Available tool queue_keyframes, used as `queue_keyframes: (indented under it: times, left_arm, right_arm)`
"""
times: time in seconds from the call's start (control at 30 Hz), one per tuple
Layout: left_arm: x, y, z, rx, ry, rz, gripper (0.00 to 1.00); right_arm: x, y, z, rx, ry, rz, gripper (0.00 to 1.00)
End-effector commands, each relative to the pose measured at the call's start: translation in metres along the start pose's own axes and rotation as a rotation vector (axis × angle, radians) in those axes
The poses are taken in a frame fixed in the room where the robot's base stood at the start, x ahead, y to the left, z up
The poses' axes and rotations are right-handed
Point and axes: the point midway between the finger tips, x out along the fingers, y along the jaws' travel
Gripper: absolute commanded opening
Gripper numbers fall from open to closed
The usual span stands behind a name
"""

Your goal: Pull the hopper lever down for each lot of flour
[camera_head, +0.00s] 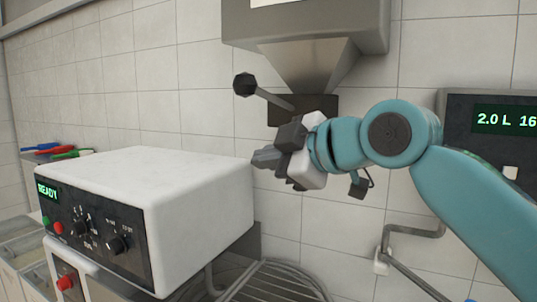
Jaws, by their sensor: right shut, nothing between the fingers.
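The flour hopper (310,62) is a grey metal box with a funnel, fixed to the tiled wall at the top centre. Its lever (271,97) is a rod with a dark knob (244,85) at its upper left end, and it points up and to the left from the dark outlet block under the funnel. My right gripper (257,159) is shut and empty, below the knob and apart from it, pointing left. My right arm comes in from the right and covers part of the wall below the outlet. My left gripper is out of view.
A white machine (160,185) with a READY display and knobs stands at the lower left. A dark panel (480,160) reading 2.0 L hangs on the right. A round wire grille (275,284) lies below the hopper. Coloured-handled tools (62,152) lie at the far left.

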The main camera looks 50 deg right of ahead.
Motion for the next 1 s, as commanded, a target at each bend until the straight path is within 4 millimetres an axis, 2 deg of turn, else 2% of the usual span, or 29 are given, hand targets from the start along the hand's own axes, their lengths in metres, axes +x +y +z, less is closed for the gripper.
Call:
queue_keyframes:
  times: [0.03, 0.3, 0.5, 0.67, 1.0]
  left_arm:
    - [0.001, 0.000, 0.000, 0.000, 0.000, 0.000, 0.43]
    - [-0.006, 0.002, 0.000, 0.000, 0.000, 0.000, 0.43]
    - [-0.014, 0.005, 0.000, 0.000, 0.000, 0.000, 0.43]
    - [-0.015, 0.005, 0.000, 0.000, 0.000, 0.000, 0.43]
    - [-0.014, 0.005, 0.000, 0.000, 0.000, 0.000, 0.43]
  right_arm:
    - [-0.012, 0.002, 0.000, 0.002, 0.007, 0.007, 0.00]
    - [-0.059, 0.006, -0.001, 0.001, 0.010, 0.006, 0.00]
    - [-0.086, 0.007, 0.000, 0.001, 0.007, 0.005, 0.00]
    - [-0.092, 0.006, 0.002, 0.003, 0.004, 0.006, 0.00]
    - [-0.094, 0.004, 0.002, 0.002, 0.004, 0.006, 0.00]
